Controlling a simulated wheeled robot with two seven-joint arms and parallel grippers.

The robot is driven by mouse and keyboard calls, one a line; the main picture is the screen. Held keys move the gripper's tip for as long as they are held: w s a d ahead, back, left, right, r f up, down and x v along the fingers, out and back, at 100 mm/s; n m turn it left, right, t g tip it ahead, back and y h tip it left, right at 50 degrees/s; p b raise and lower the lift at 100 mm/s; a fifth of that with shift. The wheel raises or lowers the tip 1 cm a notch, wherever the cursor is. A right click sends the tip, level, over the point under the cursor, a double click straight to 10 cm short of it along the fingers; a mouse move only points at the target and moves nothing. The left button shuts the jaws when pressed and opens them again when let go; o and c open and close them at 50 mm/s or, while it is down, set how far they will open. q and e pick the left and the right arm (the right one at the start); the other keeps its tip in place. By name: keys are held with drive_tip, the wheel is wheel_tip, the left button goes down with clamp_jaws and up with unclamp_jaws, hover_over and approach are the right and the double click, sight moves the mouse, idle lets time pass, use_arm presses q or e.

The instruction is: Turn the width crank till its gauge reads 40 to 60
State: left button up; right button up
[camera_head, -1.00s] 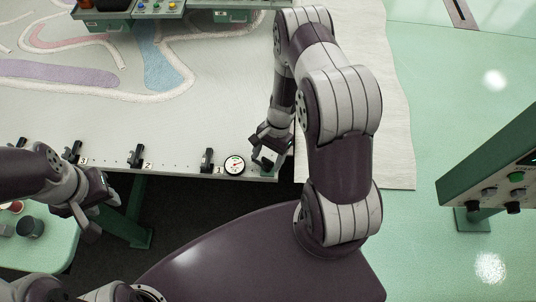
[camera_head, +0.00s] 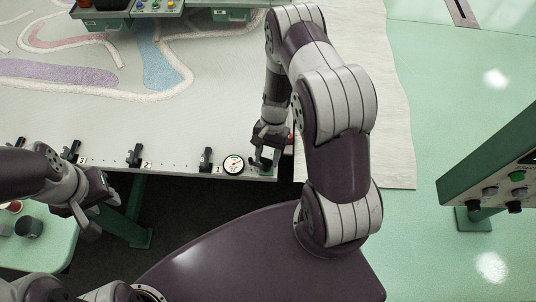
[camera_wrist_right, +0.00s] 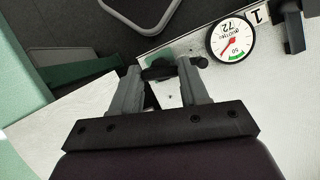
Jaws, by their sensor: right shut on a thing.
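The width gauge (camera_head: 234,163) is a round white dial with a black rim on the table's front edge, just left of my right gripper. In the right wrist view the gauge (camera_wrist_right: 231,39) appears upside down, with a red needle, a green band and printed figures; I cannot read its value surely. My right gripper (camera_head: 266,162) is at the table's front right corner. In the right wrist view its fingers (camera_wrist_right: 166,73) are shut on a small dark part, apparently the width crank's handle; the rest of the crank is mostly hidden. My left gripper (camera_head: 92,208) is empty, away from the crank.
Black clamps (camera_head: 207,159) with number tags line the table's front edge. A tufted cloth (camera_head: 215,95) covers the table. A control console (camera_head: 500,165) stands at right. A green side table (camera_head: 45,245) with round items is at lower left.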

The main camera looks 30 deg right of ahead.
drive_tip(key=n, duration=0.2)
drive_tip(key=n+g+h+b, duration=0.1)
drive_tip(key=n, duration=0.1)
drive_tip(key=shift+a+n+h, duration=0.15)
drive_tip(key=shift+n+h, duration=0.15)
drive_tip(key=shift+n, duration=0.1)
drive_tip(key=n+h, duration=0.1)
drive_tip(key=n, duration=0.2)
drive_tip(key=shift+a+n, duration=0.1)
drive_tip(key=shift+n, duration=0.2)
drive_tip(key=n+h+b, duration=0.1)
drive_tip(key=n+h, duration=0.1)
drive_tip(key=n, duration=0.2)
drive_tip(key=shift+a, duration=0.1)
drive_tip(key=shift+a+n+h, duration=0.1)
drive_tip(key=shift+n+h, duration=0.5)
drive_tip(key=shift+n, duration=1.4)
drive_tip(key=o, duration=1.1)
drive_tip(key=shift+c, duration=0.2)
drive_tip(key=shift+t, duration=0.3)
